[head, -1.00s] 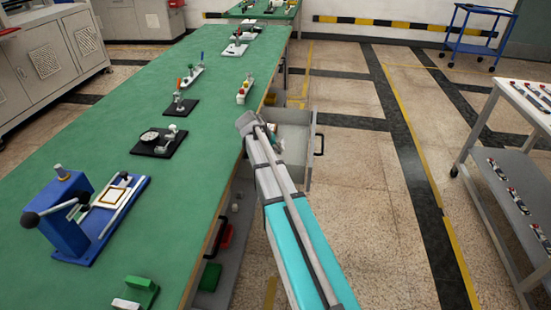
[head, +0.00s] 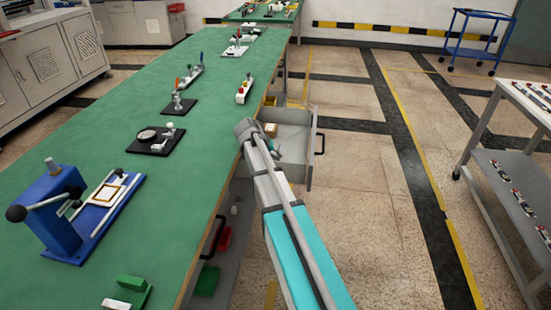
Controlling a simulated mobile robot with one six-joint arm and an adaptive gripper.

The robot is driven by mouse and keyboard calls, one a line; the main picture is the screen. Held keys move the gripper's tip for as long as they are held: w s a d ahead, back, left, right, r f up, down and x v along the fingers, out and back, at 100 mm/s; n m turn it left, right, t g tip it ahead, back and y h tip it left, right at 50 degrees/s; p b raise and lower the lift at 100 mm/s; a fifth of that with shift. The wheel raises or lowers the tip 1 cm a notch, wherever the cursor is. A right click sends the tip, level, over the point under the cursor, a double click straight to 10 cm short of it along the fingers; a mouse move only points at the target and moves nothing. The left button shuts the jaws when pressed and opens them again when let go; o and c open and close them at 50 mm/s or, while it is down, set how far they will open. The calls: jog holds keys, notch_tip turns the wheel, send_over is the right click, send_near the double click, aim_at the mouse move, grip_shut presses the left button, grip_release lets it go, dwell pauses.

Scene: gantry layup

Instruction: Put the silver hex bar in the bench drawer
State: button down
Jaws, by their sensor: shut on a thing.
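The bench drawer (head: 296,141) is pulled out from the right side of the green bench and stands open, its dark handle facing right. A small brown block (head: 270,130) and a small grey-green shape (head: 275,149) show at its left part, too small to name surely. My grey and teal arm reaches from the bottom of the head view up to the bench edge beside the drawer and covers part of it. My gripper cannot be made out; the arm seems to hide it. I cannot pick out the silver hex bar.
The green bench (head: 165,215) carries a blue lever press (head: 55,215), a black plate with a round dial (head: 155,140) and several small fixtures. Red and green bins (head: 208,280) sit under it. A grey shelf cart (head: 515,190) stands right. The floor between is clear.

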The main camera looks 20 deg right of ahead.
jog(key=shift+f+b, duration=0.6)
dwell(0.3)
jog(key=c, duration=0.6)
grip_release()
jog(key=shift+r, duration=0.15)
jog(key=shift+r+p, duration=0.65)
jog(key=shift+p, duration=0.1)
jog(key=shift+a+r+p, duration=0.25)
jog(key=shift+r+p, duration=0.05)
jog(key=shift+p, duration=0.05)
jog(key=p+v, duration=0.8)
jog(key=v, duration=0.3)
jog(key=shift+p, duration=0.35)
jog(key=shift+a, duration=0.1)
